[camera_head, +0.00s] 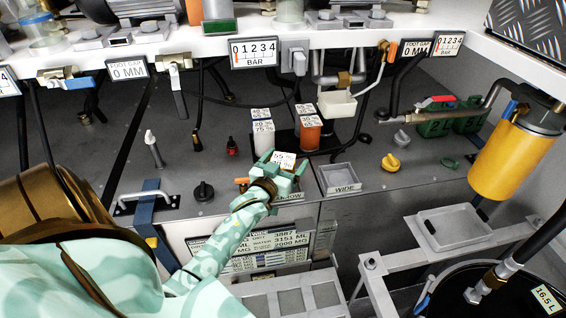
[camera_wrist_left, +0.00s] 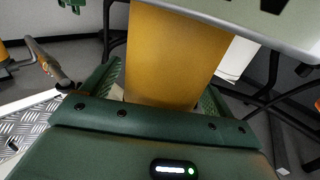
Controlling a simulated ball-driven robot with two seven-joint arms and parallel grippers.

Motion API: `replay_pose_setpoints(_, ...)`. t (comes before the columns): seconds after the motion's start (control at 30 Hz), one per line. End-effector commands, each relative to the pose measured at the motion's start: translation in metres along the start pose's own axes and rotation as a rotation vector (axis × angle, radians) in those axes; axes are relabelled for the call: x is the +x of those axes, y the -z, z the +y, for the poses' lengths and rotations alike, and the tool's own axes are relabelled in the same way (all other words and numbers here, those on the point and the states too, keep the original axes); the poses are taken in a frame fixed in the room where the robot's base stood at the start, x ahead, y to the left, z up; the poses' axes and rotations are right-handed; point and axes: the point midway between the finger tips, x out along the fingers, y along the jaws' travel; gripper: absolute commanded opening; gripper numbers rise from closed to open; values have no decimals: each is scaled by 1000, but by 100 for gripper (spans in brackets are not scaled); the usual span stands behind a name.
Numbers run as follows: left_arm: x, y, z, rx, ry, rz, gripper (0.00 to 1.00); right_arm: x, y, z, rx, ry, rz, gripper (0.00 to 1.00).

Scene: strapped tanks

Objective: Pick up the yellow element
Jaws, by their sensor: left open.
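A yellow element (camera_wrist_left: 175,55) stands upright as a broad block between the green fingers of my left gripper (camera_head: 284,165) in the left wrist view. In the head view only its pale labelled top, marked 55 %, (camera_head: 283,158) shows between the fingertips; the gripper hides its sides. My left gripper is open around it. I cannot tell whether either finger touches it. My right gripper is not in view.
White (camera_head: 263,133) and orange (camera_head: 310,132) labelled blocks stand just behind. A tray marked WIDE (camera_head: 340,178) is to the right, with a yellow knob (camera_head: 390,162) beyond it. A yellow cylinder (camera_head: 510,160) hangs at far right. A shelf (camera_head: 210,46) overhangs the back.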

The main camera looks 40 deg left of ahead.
Motion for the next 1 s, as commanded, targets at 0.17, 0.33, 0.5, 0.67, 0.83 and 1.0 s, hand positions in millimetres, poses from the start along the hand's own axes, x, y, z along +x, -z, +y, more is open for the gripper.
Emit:
replay_pose_setpoints(0.17, 3, -1, 0, 0, -1, -1, 87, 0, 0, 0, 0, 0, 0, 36)
replay_pose_setpoints(0.33, 3, -1, 0, -1, -1, -1, 62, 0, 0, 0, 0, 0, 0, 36)
replay_pose_setpoints(0.5, 3, -1, 0, -1, -1, -1, 15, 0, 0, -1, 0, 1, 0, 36)
replay_pose_setpoints(0.67, 3, 0, 0, -1, -1, 2, 0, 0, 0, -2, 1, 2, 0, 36)
replay_pose_setpoints(0.83, 3, 3, 0, -1, -1, 2, 0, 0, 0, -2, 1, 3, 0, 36)
replay_pose_setpoints(1.0, 3, 19, 0, 0, -2, 6, 0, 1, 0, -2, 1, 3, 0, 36)
